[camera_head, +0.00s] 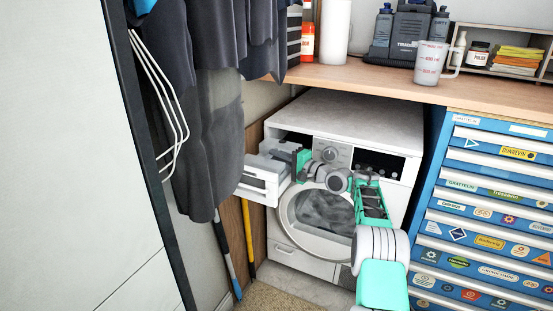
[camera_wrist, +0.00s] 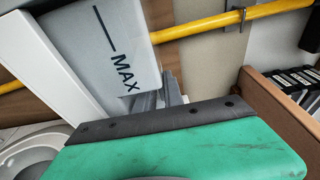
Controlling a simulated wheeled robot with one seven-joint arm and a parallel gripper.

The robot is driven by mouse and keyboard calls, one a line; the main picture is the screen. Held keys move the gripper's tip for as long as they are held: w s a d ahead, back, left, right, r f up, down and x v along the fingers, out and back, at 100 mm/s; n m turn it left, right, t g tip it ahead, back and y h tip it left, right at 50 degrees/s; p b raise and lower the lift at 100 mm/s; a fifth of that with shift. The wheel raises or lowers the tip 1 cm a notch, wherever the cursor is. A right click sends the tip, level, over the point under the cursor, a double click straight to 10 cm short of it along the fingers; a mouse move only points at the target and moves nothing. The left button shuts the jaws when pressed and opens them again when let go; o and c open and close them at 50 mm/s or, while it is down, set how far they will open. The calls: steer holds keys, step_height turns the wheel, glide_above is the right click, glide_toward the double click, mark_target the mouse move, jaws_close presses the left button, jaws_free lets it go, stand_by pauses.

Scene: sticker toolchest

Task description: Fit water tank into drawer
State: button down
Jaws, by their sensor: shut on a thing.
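The water tank is a grey box marked MAX (camera_wrist: 122,48) in the wrist view. In the head view its grey top (camera_head: 279,151) shows just left of my gripper (camera_head: 299,162). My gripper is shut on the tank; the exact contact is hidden. The white drawer front (camera_head: 262,185) sticks out at the dryer's upper left, and its white panel (camera_wrist: 55,70) runs beside the tank in the wrist view. The tank is at the drawer, but I cannot tell how deep it sits. One green finger with a dark pad (camera_wrist: 160,125) fills the lower wrist view.
The white dryer (camera_head: 345,108) with its round door (camera_head: 316,214) stands under a wooden worktop (camera_head: 390,84). A blue tool chest (camera_head: 480,210) is close on the right. Dark clothes (camera_head: 205,130) hang left, near the drawer. A yellow pole (camera_head: 248,235) stands behind it.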

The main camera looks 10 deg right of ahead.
steer(key=shift+f, duration=0.1)
steer(key=c, duration=1.5)
jaws_free()
steer(key=shift+o, duration=0.2)
steer(key=shift+f, duration=0.1)
steer(key=shift+s, duration=0.1)
steer(key=p+v, duration=0.1)
steer(key=v, duration=1.1)
steer(key=shift+p, duration=0.35)
